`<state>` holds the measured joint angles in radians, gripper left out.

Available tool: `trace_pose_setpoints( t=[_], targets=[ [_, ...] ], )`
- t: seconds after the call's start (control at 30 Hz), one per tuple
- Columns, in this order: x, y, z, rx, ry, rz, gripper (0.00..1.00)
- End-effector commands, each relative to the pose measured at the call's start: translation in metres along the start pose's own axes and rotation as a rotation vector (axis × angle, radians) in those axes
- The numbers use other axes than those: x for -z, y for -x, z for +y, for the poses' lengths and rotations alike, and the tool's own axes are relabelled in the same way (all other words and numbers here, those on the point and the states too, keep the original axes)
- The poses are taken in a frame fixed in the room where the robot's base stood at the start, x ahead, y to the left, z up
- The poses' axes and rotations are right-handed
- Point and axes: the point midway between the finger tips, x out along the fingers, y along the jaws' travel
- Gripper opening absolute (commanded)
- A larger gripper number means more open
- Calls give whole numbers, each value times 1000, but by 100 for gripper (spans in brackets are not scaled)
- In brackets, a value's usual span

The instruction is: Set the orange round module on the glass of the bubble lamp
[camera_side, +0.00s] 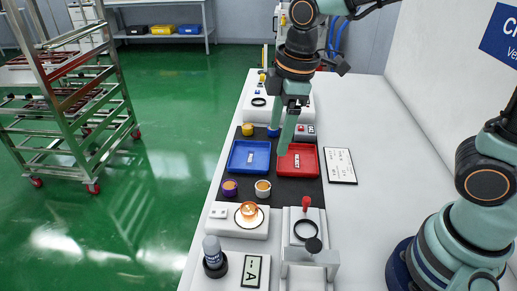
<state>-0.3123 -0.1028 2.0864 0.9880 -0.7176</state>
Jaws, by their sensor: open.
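The orange round module (249,209) sits on the round glass of the bubble lamp (236,228), a white box with a dark-rimmed disc near the front left of the bench. It looks upright and glows orange, and the glass around it is bright. My gripper (279,143) is open and points down over the far part of the black mat, near the gap between the blue and red trays. It is well apart from the lamp and holds nothing that I can see. Its fingers hide part of the red tray's left edge.
A blue tray (233,167) and a red tray (313,174) lie on the black mat. A purple module (229,187) and a white module (262,187) stand in front, a yellow one (247,129) behind. A lidded white fixture (306,272) and a dark-based bottle (212,250) are nearer.

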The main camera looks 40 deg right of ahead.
Motion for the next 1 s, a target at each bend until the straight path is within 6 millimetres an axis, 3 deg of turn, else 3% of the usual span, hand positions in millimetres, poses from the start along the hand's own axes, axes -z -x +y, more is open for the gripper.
trace_pose_setpoints(
  t=[0.2,0.4,0.6,1.0],
  targets=[
    [-61,36,13,-118,-490,118,80],
    [-102,49,14,-189,-843,220,80],
    [-118,52,13,-215,-997,271,80],
    [-119,52,12,-216,-1009,274,80]
  ],
)
